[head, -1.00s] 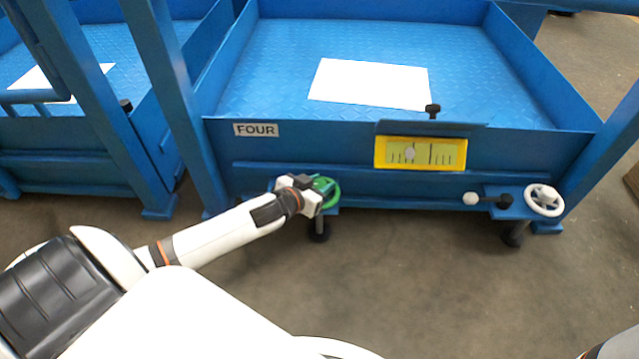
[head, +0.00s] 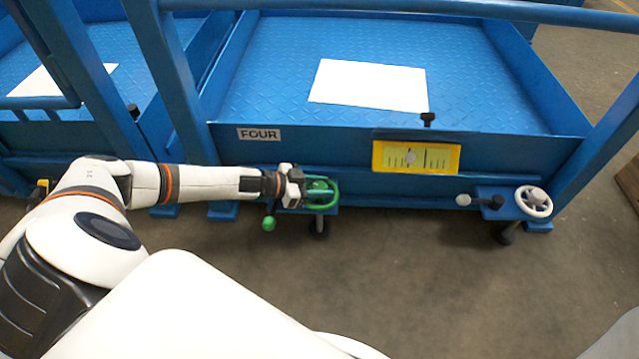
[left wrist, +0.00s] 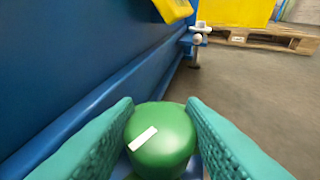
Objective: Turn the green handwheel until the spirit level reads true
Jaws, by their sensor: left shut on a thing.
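The green handwheel (head: 322,195) sits on a bracket at the lower left front of the blue platform. My left gripper (head: 312,190) reaches it from the left and is shut on it. In the left wrist view, its teal fingers flank the round green hub (left wrist: 160,141) with a white mark; the rim is mostly out of sight there. The spirit level (head: 378,157) is a yellow-framed gauge on the platform's front; its pale bubble (head: 410,158) lies left of a thick dark line. A yellow corner (left wrist: 173,9) shows at the top of the wrist view. My right gripper is out of view.
A green ball knob (head: 268,223) hangs below my left wrist, near the handwheel. A white handwheel (head: 535,201) and a white ball knob (head: 463,200) are at the right corner. A pallet (left wrist: 262,38) stands farther off. The floor in front is clear.

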